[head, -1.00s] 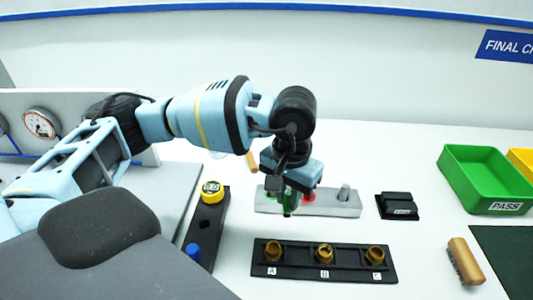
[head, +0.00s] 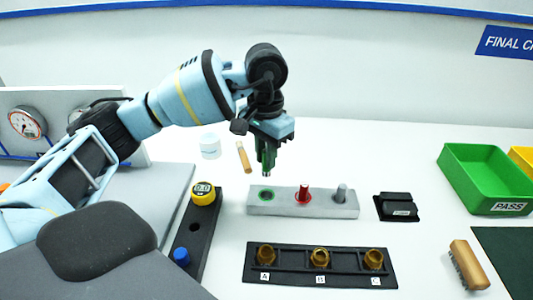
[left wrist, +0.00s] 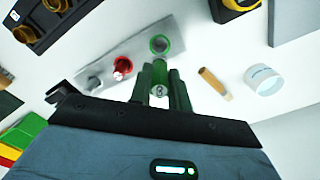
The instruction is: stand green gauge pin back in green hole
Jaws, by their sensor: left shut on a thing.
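The grey gauge stand (head: 333,209) lies on the table with a green-ringed hole (head: 267,195) at its left end, empty; the ring also shows in the left wrist view (left wrist: 160,44). My left gripper (head: 266,162) points down above and slightly behind the green hole. It is shut on the green gauge pin (left wrist: 158,89), whose metal tip points down, clear of the stand. The fingers hide most of the pin. My right gripper is not in view.
A red pin (head: 303,194) and a grey pin (head: 341,193) stand in the same stand. A black rack with brass rings (head: 321,272) lies in front. A wooden-handled tool (head: 243,157) and a white jar (head: 210,146) are behind. A black gauge holder (head: 190,242) lies left.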

